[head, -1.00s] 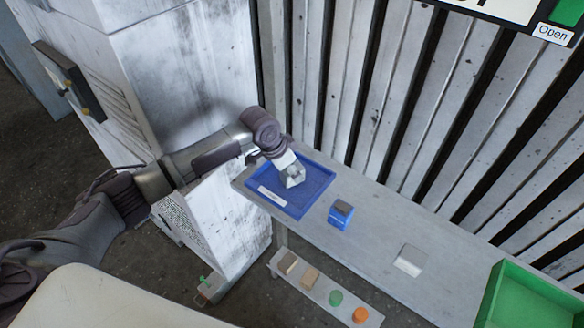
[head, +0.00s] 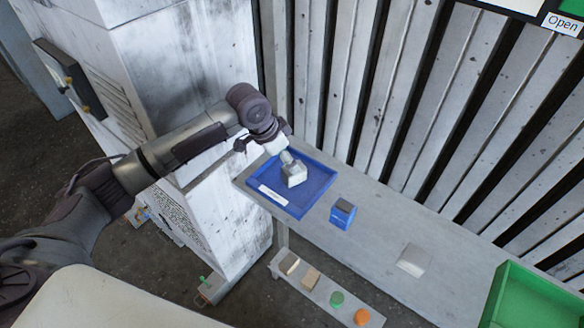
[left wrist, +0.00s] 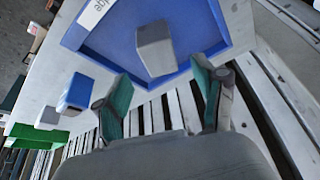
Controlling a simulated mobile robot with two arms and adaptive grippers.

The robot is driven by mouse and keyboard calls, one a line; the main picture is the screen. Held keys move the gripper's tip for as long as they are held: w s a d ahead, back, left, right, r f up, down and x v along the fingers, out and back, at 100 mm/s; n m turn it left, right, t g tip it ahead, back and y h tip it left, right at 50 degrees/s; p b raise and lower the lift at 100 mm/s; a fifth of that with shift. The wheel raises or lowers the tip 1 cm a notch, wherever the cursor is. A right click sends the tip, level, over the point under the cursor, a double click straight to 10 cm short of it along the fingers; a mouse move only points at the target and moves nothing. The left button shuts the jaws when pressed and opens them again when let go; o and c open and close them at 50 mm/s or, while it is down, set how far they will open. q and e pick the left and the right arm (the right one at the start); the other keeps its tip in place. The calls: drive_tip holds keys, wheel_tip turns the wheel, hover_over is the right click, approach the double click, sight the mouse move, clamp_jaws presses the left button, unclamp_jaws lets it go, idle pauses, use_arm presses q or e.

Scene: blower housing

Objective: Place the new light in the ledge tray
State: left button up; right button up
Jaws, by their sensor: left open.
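The blue ledge tray (head: 318,192) lies at the left end of the grey ledge and has a white label strip near its front edge. A pale grey block (head: 294,178), which seems to be the light, sits inside the tray. It also shows in the left wrist view (left wrist: 155,52), resting on the blue floor. My left gripper (head: 286,157) is just above the block. In the left wrist view its green-padded fingers (left wrist: 161,72) are spread apart and hold nothing. My right gripper is not in view.
A blue box with a dark top (head: 342,214) and a pale block (head: 413,260) stand farther right on the ledge (head: 375,235). A green bin (head: 540,300) is at the right end. A lower shelf (head: 322,291) holds small blocks and round buttons. A slatted wall stands behind.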

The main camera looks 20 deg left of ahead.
use_arm(q)
drive_tip(key=v, duration=0.6)
drive_tip(key=shift+b, duration=0.45)
drive_tip(key=shift+s, duration=0.1)
